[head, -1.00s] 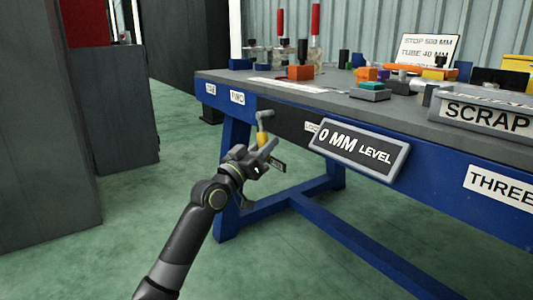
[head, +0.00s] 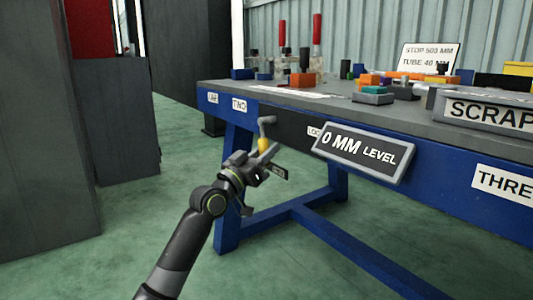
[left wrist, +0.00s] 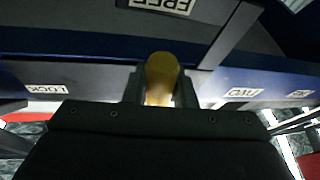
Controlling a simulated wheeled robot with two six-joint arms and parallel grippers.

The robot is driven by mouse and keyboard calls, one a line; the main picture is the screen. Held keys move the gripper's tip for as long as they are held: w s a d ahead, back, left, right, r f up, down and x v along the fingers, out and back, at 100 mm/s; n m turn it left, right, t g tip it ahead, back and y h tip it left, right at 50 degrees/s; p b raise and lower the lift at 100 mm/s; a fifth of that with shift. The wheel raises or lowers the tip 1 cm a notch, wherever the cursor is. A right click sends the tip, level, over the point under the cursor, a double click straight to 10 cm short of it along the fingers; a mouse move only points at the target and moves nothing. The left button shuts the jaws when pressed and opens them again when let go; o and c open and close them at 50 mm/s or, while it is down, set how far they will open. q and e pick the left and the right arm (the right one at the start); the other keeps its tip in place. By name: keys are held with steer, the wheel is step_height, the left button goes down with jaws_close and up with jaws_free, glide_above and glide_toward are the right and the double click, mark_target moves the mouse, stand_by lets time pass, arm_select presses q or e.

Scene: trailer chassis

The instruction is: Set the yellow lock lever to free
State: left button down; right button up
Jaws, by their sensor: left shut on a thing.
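The yellow lock lever (head: 264,144) hangs below a grey pivot arm at the front of the blue workbench. My left gripper (head: 262,155) is at the lever, with its fingers on both sides of the yellow handle. In the left wrist view the yellow handle (left wrist: 162,75) sits between the two fingers of the left gripper (left wrist: 160,90), which is shut on it. A FREE label (left wrist: 162,5) shows upside down at the top of that view, and a LOCK label (left wrist: 46,89) at its left. My right gripper is out of view.
A tilted sign reading 0 MM LEVEL (head: 362,153) juts from the bench front, right of the lever. The blue bench (head: 440,184) carries several coloured blocks and a SCRAP tray (head: 486,112). A grey cabinet (head: 125,119) stands at left; green floor lies between.

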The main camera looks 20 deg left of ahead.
arm_select(q)
steer(key=shift+a+f, duration=0.1)
steer(key=shift+f, duration=0.05)
steer(key=c, duration=1.5)
jaws_free()
steer(key=shift+s+a, duration=0.15)
steer(key=o, duration=0.3)
steer(key=shift+s+a, duration=0.1)
steer(key=shift+a, duration=0.05)
steer(key=shift+d, duration=0.2)
